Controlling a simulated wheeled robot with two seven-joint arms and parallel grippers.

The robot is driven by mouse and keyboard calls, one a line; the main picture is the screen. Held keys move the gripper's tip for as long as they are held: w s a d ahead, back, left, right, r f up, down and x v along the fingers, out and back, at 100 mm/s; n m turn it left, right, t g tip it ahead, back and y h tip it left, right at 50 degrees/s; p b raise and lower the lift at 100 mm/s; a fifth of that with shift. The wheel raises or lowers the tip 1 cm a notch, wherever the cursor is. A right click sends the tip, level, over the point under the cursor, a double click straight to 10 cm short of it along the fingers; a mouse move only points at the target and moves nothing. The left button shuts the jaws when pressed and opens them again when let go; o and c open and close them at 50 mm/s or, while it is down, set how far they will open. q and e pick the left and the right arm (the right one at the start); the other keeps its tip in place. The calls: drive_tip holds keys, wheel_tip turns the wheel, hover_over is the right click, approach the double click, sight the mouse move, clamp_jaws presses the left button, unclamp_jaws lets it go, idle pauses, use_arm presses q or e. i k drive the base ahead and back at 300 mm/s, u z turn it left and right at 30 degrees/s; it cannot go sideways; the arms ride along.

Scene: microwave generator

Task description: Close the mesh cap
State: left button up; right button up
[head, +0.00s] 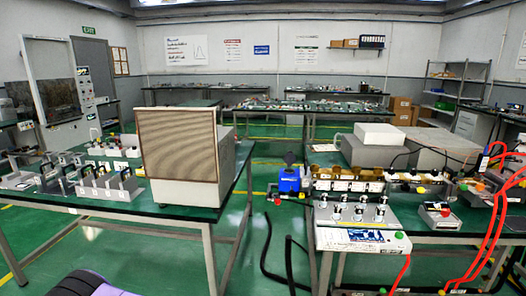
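Neither my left gripper nor my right gripper is in view.
The left table (145,210) holds rows of small instruments. A right table (460,240) carries switches, a white-topped unit (362,240) and red cables (490,225). A blue device (289,184) sits between the tables. Black cables (289,262) hang near the green floor gap.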

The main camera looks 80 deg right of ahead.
sight(289, 159)
drive_tip(key=z, duration=2.45)
drive_tip(key=k, duration=0.2)
drive_tip(key=z, duration=0.95)
drive_tip(key=i, duration=1)
